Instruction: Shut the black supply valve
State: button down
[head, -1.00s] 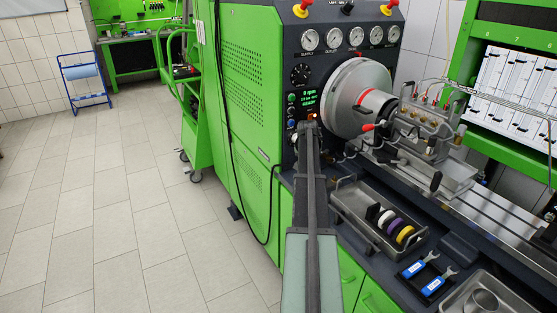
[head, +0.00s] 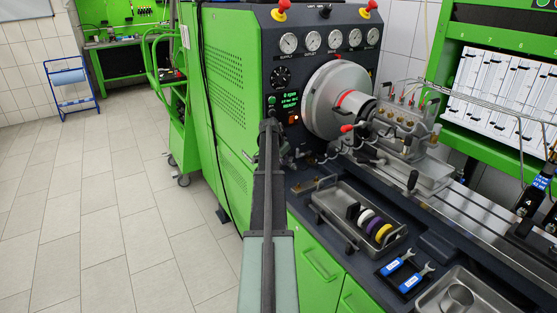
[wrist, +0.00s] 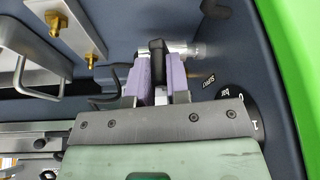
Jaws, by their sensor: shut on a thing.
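In the wrist view, the black supply valve handle (wrist: 157,47) stands between the two purple finger pads of my gripper (wrist: 157,72). The pads touch it on both sides and are shut on it. The handle sits at a silvery pipe fitting (wrist: 184,48) on the dark panel, with a partly readable "SUPPLY" label to its right. In the head view, my arm covers the valve, and my fingers cannot be made out.
A round black dial (wrist: 238,108) lies close right of my gripper. Metal tubing (wrist: 36,78) and a bracket with brass fittings (wrist: 62,25) are at its left. In the head view, a tray with coloured rings (head: 360,222) and spanners (head: 403,272) lie on the bench.

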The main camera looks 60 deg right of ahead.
jog(key=c, duration=1.1)
grip_release()
jog(key=shift+s+d, duration=0.1)
